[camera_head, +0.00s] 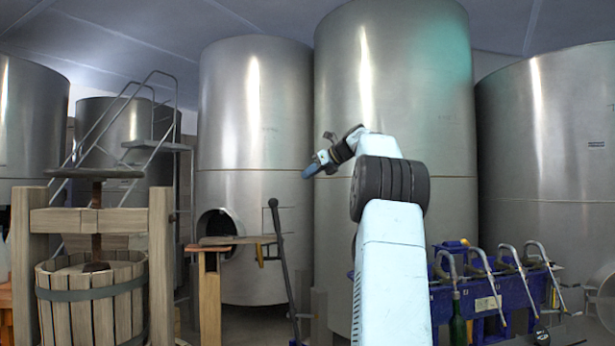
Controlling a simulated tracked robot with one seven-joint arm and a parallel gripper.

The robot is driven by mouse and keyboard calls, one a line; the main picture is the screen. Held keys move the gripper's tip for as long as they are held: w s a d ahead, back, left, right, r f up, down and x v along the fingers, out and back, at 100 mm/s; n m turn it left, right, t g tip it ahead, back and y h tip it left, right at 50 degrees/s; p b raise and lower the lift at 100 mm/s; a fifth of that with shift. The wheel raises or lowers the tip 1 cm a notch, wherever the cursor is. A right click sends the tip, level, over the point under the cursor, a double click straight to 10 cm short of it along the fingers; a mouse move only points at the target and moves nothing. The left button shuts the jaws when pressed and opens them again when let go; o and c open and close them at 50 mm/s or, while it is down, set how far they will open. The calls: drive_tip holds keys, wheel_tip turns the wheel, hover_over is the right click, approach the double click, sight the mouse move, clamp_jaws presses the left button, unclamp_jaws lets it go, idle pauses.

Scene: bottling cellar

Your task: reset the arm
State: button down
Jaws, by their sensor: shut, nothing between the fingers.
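My arm (392,250) rises from the bottom of the view, pale blue with a dark ribbed joint, and bends to the left near the top. My gripper (308,173) is at its end, left of the joint and in front of the large steel tanks. It is small in the picture and its fingers look closed together, with nothing held. It is in the air and touches nothing that I can see.
A wooden basket press (92,305) stands at the left. A small wooden bench (210,290) and a dark lever pole (284,270) stand left of my arm. A blue bottle filler (487,295) with curved spouts stands at the right. Steel tanks (255,120) fill the back.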

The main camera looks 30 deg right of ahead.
idle(0.3)
drive_tip(key=s+a+f+n+g+h, duration=0.1)
drive_tip(key=s+a+f+n, duration=0.25)
drive_tip(key=a, duration=0.55)
drive_tip(key=s+a+f+n+g+h, duration=0.15)
drive_tip(key=s+a+n, duration=0.3)
drive_tip(key=a, duration=0.45)
drive_tip(key=s+a+f+n+g, duration=0.25)
drive_tip(key=s+a+n, duration=0.2)
drive_tip(key=a, duration=0.45)
drive_tip(key=s+a+f+n, duration=0.3)
drive_tip(key=s+f+n, duration=0.3)
drive_tip(key=s+f, duration=0.2)
drive_tip(key=s+a+f+n+h, duration=0.1)
drive_tip(key=s+a+f+n, duration=0.2)
drive_tip(key=s+f+n, duration=0.4)
drive_tip(key=s+a+f+n+h, duration=0.1)
drive_tip(key=s+a+f+n, duration=0.2)
drive_tip(key=s, duration=1.2)
wheel_tip(320, 180, down, 6)
drive_tip(key=n, duration=0.3)
drive_tip(key=shift+a+n+g, duration=0.3)
drive_tip(key=shift+n+g, duration=0.05)
drive_tip(key=shift+g, duration=0.05)
drive_tip(key=shift+r+h, duration=0.1)
drive_tip(key=shift+h, duration=0.15)
